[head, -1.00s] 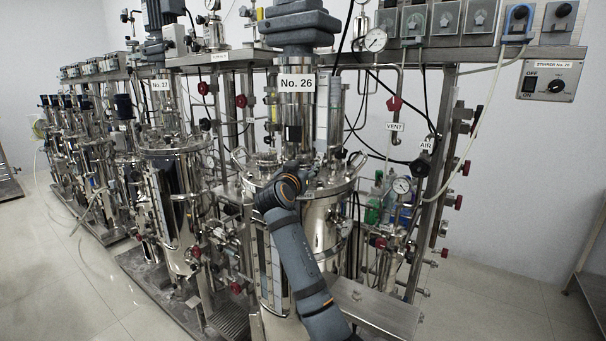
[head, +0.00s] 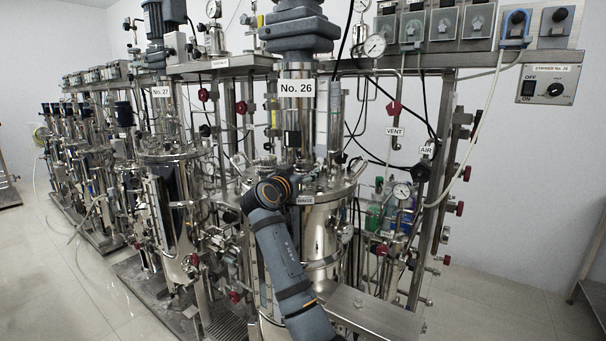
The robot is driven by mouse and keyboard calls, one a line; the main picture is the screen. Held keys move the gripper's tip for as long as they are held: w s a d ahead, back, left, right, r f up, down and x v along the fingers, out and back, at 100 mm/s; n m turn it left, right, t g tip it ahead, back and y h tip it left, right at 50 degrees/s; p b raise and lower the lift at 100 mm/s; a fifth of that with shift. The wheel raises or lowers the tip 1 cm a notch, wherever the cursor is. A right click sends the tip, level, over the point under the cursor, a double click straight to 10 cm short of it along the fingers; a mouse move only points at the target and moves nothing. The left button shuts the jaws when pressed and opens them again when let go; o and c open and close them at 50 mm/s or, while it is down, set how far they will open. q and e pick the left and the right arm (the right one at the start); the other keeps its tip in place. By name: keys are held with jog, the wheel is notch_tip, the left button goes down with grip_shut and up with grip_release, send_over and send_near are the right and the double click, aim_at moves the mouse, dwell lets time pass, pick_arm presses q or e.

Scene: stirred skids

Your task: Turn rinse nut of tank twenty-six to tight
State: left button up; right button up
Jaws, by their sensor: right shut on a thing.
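Tank twenty-six (head: 322,235) is a shiny steel vessel with a "No. 26" sign (head: 296,88) on the column above its lid. A small "RINSE" label (head: 305,200) shows at the front of the lid. My right arm comes up from below across the tank's front. My right gripper (head: 308,180) is at the lid rim, just above that label, shut on the rinse nut. The nut is hidden by the small, dark gripper, and how far it is turned cannot be seen. My left gripper is not in view.
Tank twenty-seven (head: 170,195) and several more skids stand to the left. Pipes, red-handled valves and a gauge (head: 402,191) crowd the right side of tank twenty-six. A metal step (head: 372,312) lies low in front.

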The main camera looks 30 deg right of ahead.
jog(key=o, duration=1.2)
jog(key=v, duration=1.2)
jog(key=shift+s, duration=0.1)
